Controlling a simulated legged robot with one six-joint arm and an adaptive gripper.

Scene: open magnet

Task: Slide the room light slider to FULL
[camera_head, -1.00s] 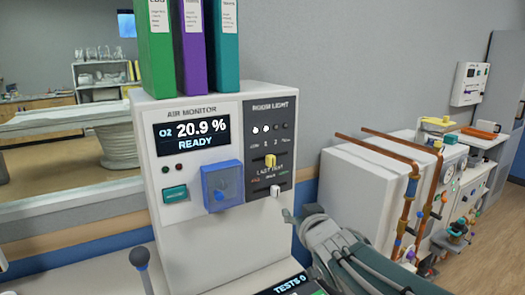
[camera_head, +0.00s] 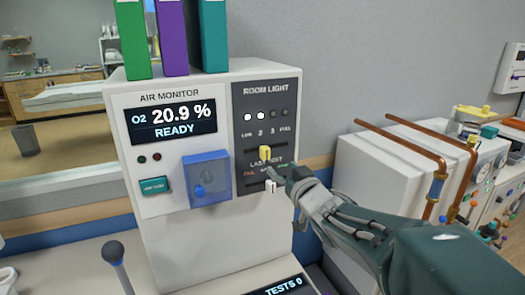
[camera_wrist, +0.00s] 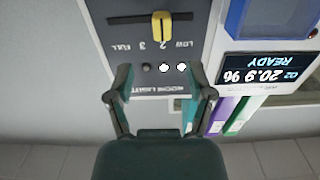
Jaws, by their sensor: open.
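The ROOM LIGHT panel (camera_head: 245,97) is dark grey, on the right part of the white air monitor. Its yellow slider knob (camera_head: 265,153) sits at about the 2 mark, with FULL toward the right. Two indicator lamps are lit and two are dark. In the wrist view the panel is upside down, with the yellow knob (camera_wrist: 162,25) at 2 and FULL on the left. My gripper (camera_wrist: 160,82) is open and empty there, its fingers apart, short of the knob in the picture. In the head view my gripper (camera_head: 280,174) is just below and right of the knob.
A white LAST TEST slider knob (camera_head: 271,186) lies just below, close to my gripper. A blue clear cover (camera_head: 207,180) is left of the panel. Binders (camera_head: 173,38) stand on top. A white cabinet with copper pipes (camera_head: 408,140) is at right.

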